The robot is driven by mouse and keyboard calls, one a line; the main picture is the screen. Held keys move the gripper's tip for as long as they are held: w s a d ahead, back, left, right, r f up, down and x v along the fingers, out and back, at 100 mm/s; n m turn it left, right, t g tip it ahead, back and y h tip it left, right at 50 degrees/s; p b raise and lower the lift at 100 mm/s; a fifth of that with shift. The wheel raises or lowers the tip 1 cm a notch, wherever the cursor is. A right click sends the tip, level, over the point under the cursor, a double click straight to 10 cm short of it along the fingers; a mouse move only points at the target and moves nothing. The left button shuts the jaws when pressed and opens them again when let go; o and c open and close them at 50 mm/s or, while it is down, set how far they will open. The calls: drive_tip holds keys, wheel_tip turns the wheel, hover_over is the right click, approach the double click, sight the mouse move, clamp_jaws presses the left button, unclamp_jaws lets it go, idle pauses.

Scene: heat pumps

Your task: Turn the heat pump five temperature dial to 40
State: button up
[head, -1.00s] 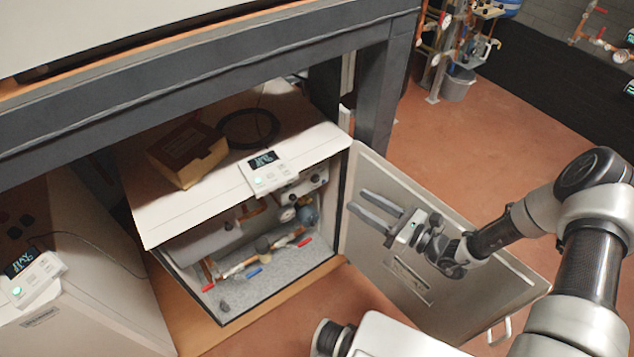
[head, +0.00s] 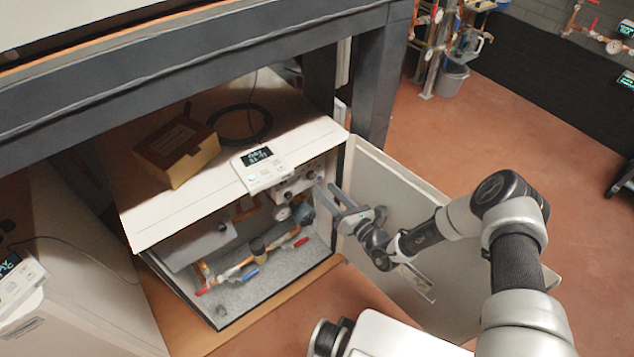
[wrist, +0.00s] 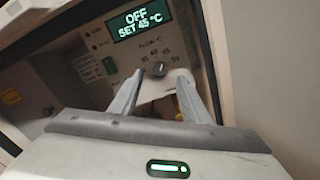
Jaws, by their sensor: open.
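The dial's pointer is too small to read.
The open cabinet door (head: 400,185) stands to the right, close behind my gripper. Pipes with red and blue handles fill the lower cabinet. A cardboard box (head: 177,152) and a controller (head: 262,168) sit on top. A dark bench beam (head: 200,95) runs above.

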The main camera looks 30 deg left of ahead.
sight(313, 177)
drive_tip(key=shift+b+x, duration=0.35)
drive_tip(key=shift+x, duration=2.45)
drive_tip(key=c, duration=1.1)
drive_tip(key=shift+o, duration=0.2)
drive_tip(key=shift+n, duration=0.4)
drive_tip(key=n, duration=0.4)
drive_tip(key=shift+p, duration=0.4)
drive_tip(key=shift+s+n, duration=0.1)
drive_tip(key=shift+n, duration=1.3)
